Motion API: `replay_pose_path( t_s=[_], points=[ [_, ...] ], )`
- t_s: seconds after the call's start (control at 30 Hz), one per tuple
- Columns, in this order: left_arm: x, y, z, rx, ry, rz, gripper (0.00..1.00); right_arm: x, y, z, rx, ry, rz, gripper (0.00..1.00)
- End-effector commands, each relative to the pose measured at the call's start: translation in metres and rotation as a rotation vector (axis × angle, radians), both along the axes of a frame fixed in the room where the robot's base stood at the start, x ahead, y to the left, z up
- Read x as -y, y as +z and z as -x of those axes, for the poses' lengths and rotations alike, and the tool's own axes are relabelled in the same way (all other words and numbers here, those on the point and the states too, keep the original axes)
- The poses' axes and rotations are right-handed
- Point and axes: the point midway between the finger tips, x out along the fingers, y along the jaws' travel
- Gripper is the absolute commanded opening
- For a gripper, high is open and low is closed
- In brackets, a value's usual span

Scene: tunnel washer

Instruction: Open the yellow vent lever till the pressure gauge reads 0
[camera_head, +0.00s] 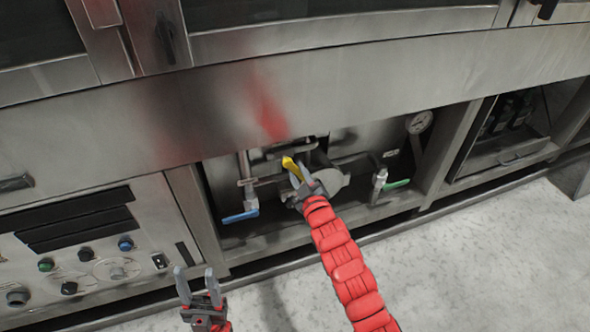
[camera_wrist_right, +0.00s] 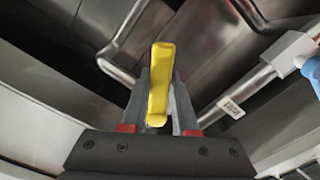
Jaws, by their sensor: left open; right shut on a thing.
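The yellow vent lever (camera_head: 289,163) is in the recess under the washer, and it also shows in the right wrist view (camera_wrist_right: 158,88). My right gripper (camera_head: 298,176) is shut on the lever, with a finger on either side of it in the wrist view. The pressure gauge (camera_head: 419,122) is a round white dial at the recess's upper right; its needle is too small to read. My left gripper (camera_head: 196,283) is open and empty, low in front of the control panel.
A blue lever (camera_head: 240,216) is left of the vent lever and a green lever (camera_head: 396,184) is to its right. Metal pipes (camera_head: 246,170) run around them. A control panel (camera_head: 95,245) with knobs is at left. The pale floor (camera_head: 480,260) at right is clear.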

Motion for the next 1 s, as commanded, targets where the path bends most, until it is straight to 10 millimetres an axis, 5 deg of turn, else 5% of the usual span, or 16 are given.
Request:
replay_pose_path(
  t_s=[0.57, 0.6, 0.73, 1.0],
  points=[
    [0.0, 0.002, -0.0004, -0.003, 0.0, 0.003, 0.5, 0.0011, 0.0009, -0.0002, 0.012, 0.001, 0.033, 0.0],
    [0.0, 0.002, -0.0004, -0.003, 0.0, 0.003, 0.5, 0.0011, 0.0009, -0.0002, 0.012, 0.001, 0.033, 0.34],
    [0.0, 0.002, -0.0004, -0.003, 0.0, 0.003, 0.5, 0.0011, 0.0009, -0.0002, 0.012, 0.001, 0.033, 0.57],
    [0.0, 0.0022, -0.0005, -0.003, 0.0, 0.003, 0.5, 0.0013, 0.001, -0.0001, 0.012, 0.001, 0.033, 0.57]
  ],
)
